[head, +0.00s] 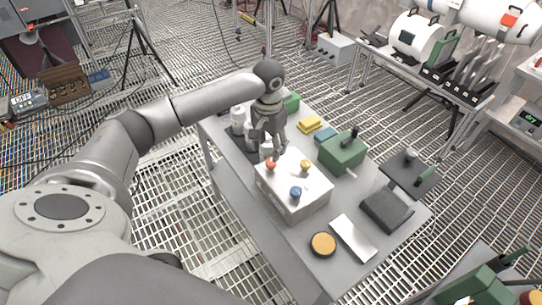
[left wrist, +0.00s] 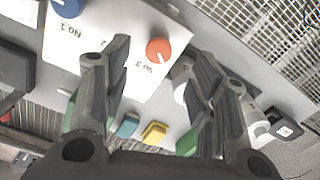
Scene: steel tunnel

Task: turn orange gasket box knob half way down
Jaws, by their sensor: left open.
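The white gasket box (head: 290,203) stands on the grey table. Its top carries an orange knob (head: 271,165), a yellow knob (head: 305,165) and a blue knob (head: 295,191). My left gripper (head: 269,150) points down just behind the orange knob, open and empty. In the left wrist view the orange knob (left wrist: 158,49) shows between the two spread fingers (left wrist: 155,60), with a white mark on it. The blue knob (left wrist: 68,7) is at the upper left there; the yellow knob is hidden, likely behind a finger. Whether a finger touches the orange knob I cannot tell. My right gripper is out of view.
A green box (head: 342,153) with a black handle, yellow blocks (head: 310,124) and white bottles (head: 238,118) stand around the box. A black stand (head: 387,210), a white tray (head: 352,238) and an orange-topped disc (head: 323,244) lie on its right and front.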

